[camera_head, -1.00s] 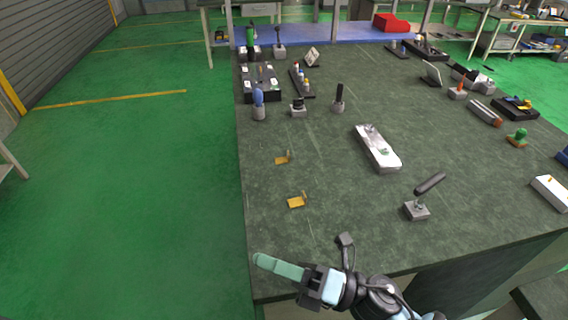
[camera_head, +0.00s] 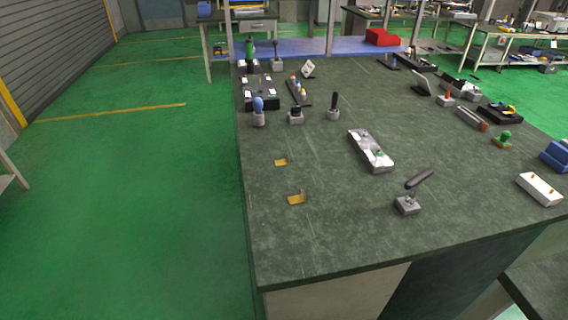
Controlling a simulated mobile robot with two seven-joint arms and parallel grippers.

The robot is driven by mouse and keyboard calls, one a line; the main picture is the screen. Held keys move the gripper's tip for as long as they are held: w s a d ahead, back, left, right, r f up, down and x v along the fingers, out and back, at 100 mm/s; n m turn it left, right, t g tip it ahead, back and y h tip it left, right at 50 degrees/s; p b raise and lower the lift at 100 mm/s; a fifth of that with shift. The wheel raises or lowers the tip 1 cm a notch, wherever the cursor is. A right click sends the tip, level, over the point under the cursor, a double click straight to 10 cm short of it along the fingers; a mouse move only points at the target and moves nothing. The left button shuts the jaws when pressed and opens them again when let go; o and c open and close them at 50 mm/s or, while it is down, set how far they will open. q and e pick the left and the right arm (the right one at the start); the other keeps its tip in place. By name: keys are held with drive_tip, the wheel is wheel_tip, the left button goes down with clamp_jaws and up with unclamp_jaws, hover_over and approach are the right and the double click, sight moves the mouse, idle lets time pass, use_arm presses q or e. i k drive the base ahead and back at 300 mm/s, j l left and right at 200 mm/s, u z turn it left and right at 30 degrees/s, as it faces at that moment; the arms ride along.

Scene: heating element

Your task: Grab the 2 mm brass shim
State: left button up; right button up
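Two small brass-coloured bent pieces lie on the dark table near its left edge. The nearer brass piece (camera_head: 296,199) looks a little larger, and the farther brass piece (camera_head: 282,162) lies behind it. Each has a flat part and a small upright tab. I cannot tell from this view which one is the 2 mm shim. Neither of my grippers is in view.
The dark table (camera_head: 330,235) is bare around the brass pieces. A pale fixture block (camera_head: 371,150) and a black-handled clamp (camera_head: 408,204) stand to their right. A blue-topped tool (camera_head: 258,110) stands behind. A white block (camera_head: 541,188) lies far right.

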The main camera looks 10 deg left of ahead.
sight(286, 161)
drive_tip(key=j+z, duration=0.1)
drive_tip(key=z, duration=0.65)
drive_tip(key=j+z, duration=0.85)
drive_tip(key=k+j+z, duration=0.2)
drive_tip(key=j, duration=0.2)
drive_tip(key=j+z, duration=0.2)
drive_tip(key=j, duration=0.25)
drive_tip(key=k+j, duration=0.1)
drive_tip(key=j, duration=0.25)
drive_tip(key=k+j, duration=0.1)
drive_tip(key=j, duration=0.2)
drive_tip(key=k+j, duration=0.15)
drive_tip(key=j, duration=0.2)
drive_tip(key=k+j+z, duration=0.1)
drive_tip(key=j, duration=0.2)
